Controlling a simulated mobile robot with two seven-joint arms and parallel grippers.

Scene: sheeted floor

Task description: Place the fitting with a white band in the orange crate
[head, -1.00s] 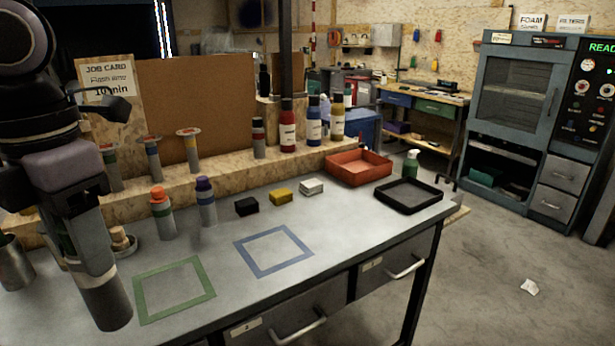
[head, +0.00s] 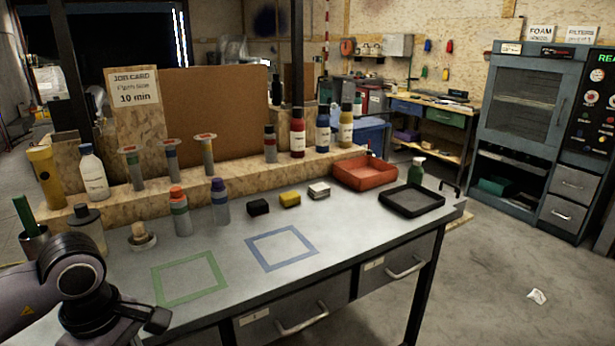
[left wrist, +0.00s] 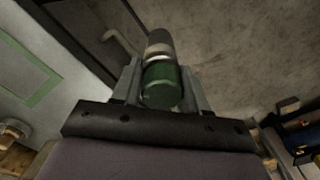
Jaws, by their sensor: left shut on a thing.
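The orange crate (head: 343,178) is an open, red-orange box at the back right of the bench in the head view. My left arm comes in at the lower left of the head view, but its jaws are out of that picture. In the left wrist view my left gripper (left wrist: 161,82) is shut on a cylindrical fitting (left wrist: 160,86). The fitting has a green near part, a thin pale band and a grey-brown far part. The held fitting is well to the left of the crate and apart from it. My right gripper is not in view.
Green (head: 190,297) and blue (head: 283,265) outlined squares on the bench are empty. Small black (head: 258,207), yellow (head: 290,200) and white (head: 319,190) blocks lie behind. Two capped bottles (head: 181,215) stand left of them.

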